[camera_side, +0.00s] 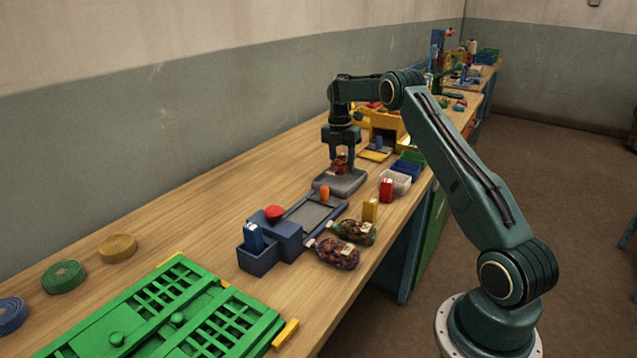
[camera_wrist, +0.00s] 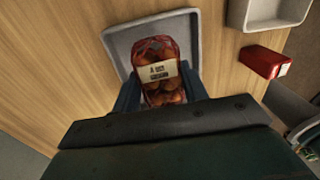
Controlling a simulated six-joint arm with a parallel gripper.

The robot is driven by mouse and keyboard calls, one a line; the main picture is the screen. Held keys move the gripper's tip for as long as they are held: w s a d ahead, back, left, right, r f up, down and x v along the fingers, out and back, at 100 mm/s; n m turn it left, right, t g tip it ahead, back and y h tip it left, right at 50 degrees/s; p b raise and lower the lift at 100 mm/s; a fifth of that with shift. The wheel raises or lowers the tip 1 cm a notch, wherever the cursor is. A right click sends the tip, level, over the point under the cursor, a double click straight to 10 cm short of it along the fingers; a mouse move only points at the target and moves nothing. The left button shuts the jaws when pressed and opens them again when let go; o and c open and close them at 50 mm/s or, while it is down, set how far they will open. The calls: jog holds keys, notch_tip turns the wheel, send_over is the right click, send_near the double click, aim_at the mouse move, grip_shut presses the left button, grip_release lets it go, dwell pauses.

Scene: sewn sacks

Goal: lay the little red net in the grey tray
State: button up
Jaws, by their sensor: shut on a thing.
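The little red net (camera_wrist: 157,71) is a mesh sack of brownish round contents with a pale printed label. It is between the fingers of my gripper (camera_side: 340,160), which is shut on it. In the side view the net (camera_side: 340,163) shows small beneath the gripper, over the grey tray (camera_side: 352,182). In the wrist view the net lies within the outline of the grey tray (camera_wrist: 117,39). I cannot tell whether its underside touches the tray floor.
A red box (camera_wrist: 264,62) and a pale bin (camera_wrist: 268,12) stand right of the tray. Two other filled nets, one green (camera_side: 354,232) and one purple (camera_side: 333,252), lie near the bench edge. A blue-grey device with a red button (camera_side: 273,212) stands in front. Bare bench lies left of the tray.

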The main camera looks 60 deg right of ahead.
aim_at(341, 157)
jog(key=shift+f, duration=1.7)
jog(key=shift+f, duration=0.15)
jog(key=o, duration=1.1)
jog(key=shift+o, duration=0.2)
jog(key=shift+w+r, duration=0.2)
jog(key=shift+r, duration=1.65)
jog(key=shift+w+r, duration=0.2)
jog(key=shift+r, duration=1.85)
